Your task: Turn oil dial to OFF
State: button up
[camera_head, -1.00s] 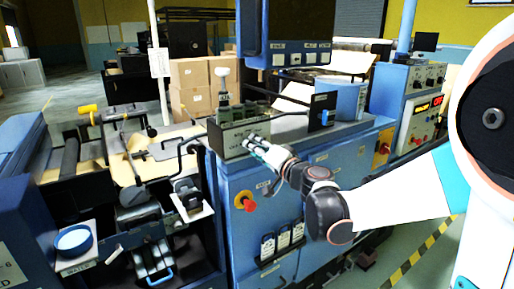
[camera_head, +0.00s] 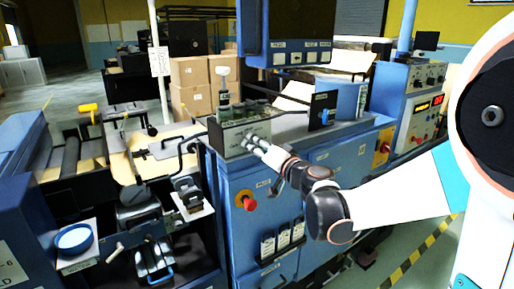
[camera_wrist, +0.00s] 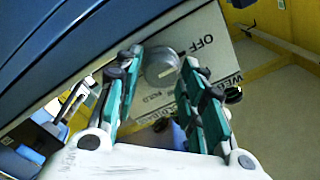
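A round grey dial (camera_wrist: 161,66) sits on a pale panel (camera_wrist: 218,60) in the wrist view, with the printed word OFF beside it. Other lettering near it is partly covered or too blurred to read, so I cannot confirm its name. My gripper (camera_wrist: 160,72) has its two teal-padded fingers apart, one on each side of the dial. The tips are very near its rim; contact cannot be made out. In the head view my gripper (camera_head: 256,142) is at the front face of the small control box (camera_head: 230,137), and the dial is not distinguishable there.
The box stands on a blue machine cabinet (camera_head: 325,155) with a red knob (camera_head: 249,204) on a yellow plate below. A monitor (camera_head: 290,35) hangs above. A dark bracket (camera_head: 322,110) rises right of the box. Dark round knobs (camera_wrist: 233,95) show beside the right finger.

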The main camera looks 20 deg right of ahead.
dwell(0.3)
jog(key=v, duration=0.7)
jog(key=shift+s, duration=0.25)
